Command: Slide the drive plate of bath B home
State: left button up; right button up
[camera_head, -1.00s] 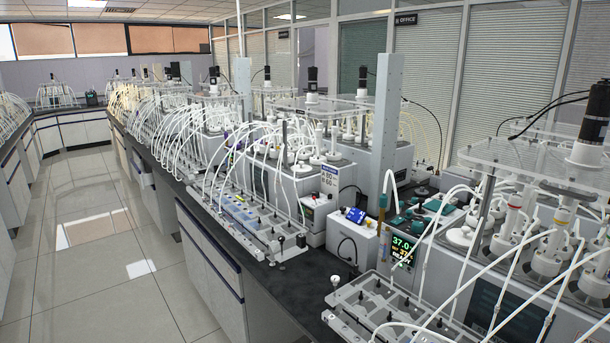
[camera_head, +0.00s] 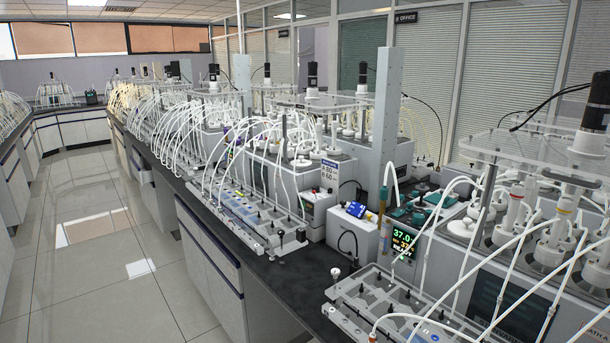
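Neither of my grippers is in view. A near bath (camera_head: 516,293) stands at the right on the dark bench, with white-capped bottles and tubes on it. A clear plate (camera_head: 545,157) lies over its bottles, with a black motor (camera_head: 597,105) on top. Another bath (camera_head: 285,183) stands farther back, under its own clear plate (camera_head: 322,103) with a black motor (camera_head: 312,76). The lettering on the near bath's front is cut off by the frame edge, so I cannot tell which bath is B. I cannot tell how either plate is seated.
A green display (camera_head: 403,243) reads 37.0. A white box (camera_head: 352,234) with a blue item on top and a grey upright column (camera_head: 386,120) stand between the baths. Bottle racks with white tubes (camera_head: 378,296) line the bench's front. The tiled floor (camera_head: 100,265) at left is clear.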

aim_at(309, 88)
jog(key=i+j+z, duration=0.1)
jog(key=z, duration=0.6)
jog(key=i+j+z, duration=0.15)
jog(key=j, duration=0.2)
jog(key=i+j+z, duration=0.2)
jog(key=j, duration=0.2)
jog(key=j+z, duration=0.15)
jog(key=j, duration=0.25)
jog(key=i+j+z, duration=0.15)
jog(key=j, duration=0.25)
jog(key=i+j+z, duration=0.15)
jog(key=j, duration=0.3)
jog(key=k, duration=0.05)
